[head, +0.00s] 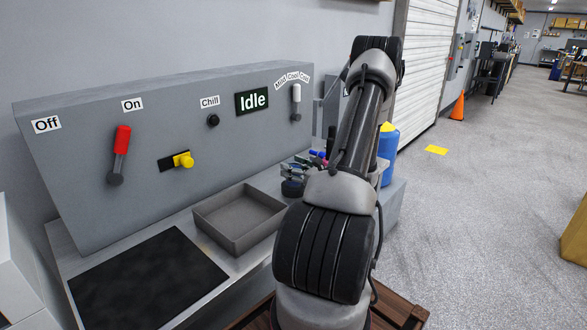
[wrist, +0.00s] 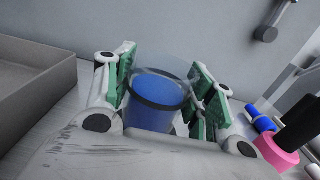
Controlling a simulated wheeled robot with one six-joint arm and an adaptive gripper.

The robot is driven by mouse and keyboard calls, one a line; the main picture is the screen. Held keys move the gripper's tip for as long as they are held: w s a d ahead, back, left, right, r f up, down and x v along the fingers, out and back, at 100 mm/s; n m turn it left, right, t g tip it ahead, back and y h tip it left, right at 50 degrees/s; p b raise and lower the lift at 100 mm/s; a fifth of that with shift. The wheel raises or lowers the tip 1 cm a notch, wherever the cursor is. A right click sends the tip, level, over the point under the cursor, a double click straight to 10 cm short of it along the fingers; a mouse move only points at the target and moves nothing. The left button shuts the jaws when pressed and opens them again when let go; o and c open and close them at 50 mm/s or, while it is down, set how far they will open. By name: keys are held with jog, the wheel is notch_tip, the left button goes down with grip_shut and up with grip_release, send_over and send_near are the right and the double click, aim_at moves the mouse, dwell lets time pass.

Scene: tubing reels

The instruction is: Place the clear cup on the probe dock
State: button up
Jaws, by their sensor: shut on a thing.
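The clear cup (wrist: 158,88) is between the green-padded fingers of my gripper (wrist: 162,80) in the wrist view. It has a see-through rim, a dark band below it, and blue showing in its lower part. The fingers are shut on its two sides. In the head view my gripper (head: 296,174) is low over the bench, right of the grey tray, partly hidden by my arm. I cannot make out the cup there. I cannot tell which thing is the probe dock.
The grey open tray (head: 212,222) looks empty, with a black mat (head: 147,285) left of it. Behind stands a grey panel with a red lever (head: 121,142), a yellow knob (head: 184,160) and an "Idle" display (head: 252,101). Blue and pink reels (wrist: 277,152) lie right of my gripper.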

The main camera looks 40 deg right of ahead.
jog(key=o, duration=1.1)
jog(key=shift+f, duration=0.1)
